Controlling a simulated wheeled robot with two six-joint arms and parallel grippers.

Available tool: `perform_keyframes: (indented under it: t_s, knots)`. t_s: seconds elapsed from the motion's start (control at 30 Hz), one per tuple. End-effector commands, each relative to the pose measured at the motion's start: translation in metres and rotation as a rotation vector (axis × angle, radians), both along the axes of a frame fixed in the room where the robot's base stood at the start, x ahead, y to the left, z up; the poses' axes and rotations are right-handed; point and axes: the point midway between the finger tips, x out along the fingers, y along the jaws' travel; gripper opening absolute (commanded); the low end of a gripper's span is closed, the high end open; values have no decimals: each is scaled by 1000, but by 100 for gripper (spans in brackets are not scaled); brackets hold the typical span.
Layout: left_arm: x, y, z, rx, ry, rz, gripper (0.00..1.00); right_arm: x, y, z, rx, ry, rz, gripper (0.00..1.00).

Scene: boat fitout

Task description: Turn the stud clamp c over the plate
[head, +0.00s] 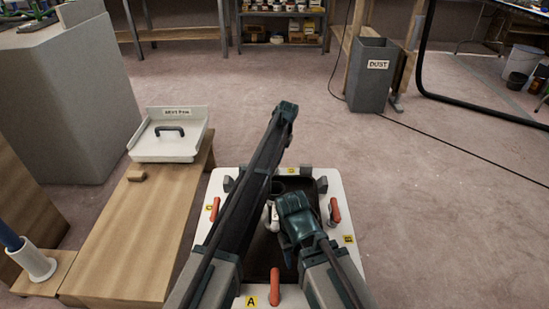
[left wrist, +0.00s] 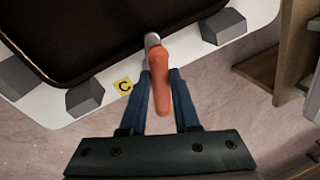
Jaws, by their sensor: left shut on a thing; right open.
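Stud clamp c (left wrist: 159,85) has an orange handle and a pale stud, beside the yellow C label (left wrist: 124,86) at the white frame's edge. My left gripper (left wrist: 160,75) has its fingers on both sides of the handle and is shut on it. The handle points outward, away from the dark rimmed middle (left wrist: 75,35). In the head view my left arm hides clamp c and the left gripper. My right gripper (head: 289,254) points down over the dark middle of the white frame (head: 342,190). It is open; its fingertips are hard to make out.
Other orange handles stand at the frame's left (head: 213,209), right (head: 335,210) and near edge (head: 275,286). Grey blocks (head: 322,184) line the rim. A wooden bench (head: 140,225) at left holds a white tray (head: 165,145). Floor at right is open.

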Motion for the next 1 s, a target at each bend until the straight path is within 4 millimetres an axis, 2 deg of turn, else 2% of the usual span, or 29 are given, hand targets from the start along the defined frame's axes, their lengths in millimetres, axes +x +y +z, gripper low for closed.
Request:
perform_keyframes:
  t_s: [0.2,0.5,1.0]
  knots:
    - [1,-3,0,-1,0,160,0,0,0,0,0,0,0,50]
    - [1,-5,0,-1,0,299,0,0,0,0,0,0,0,50]
    - [1,-5,0,-1,-1,349,0,0,0,0,0,0,0,50]
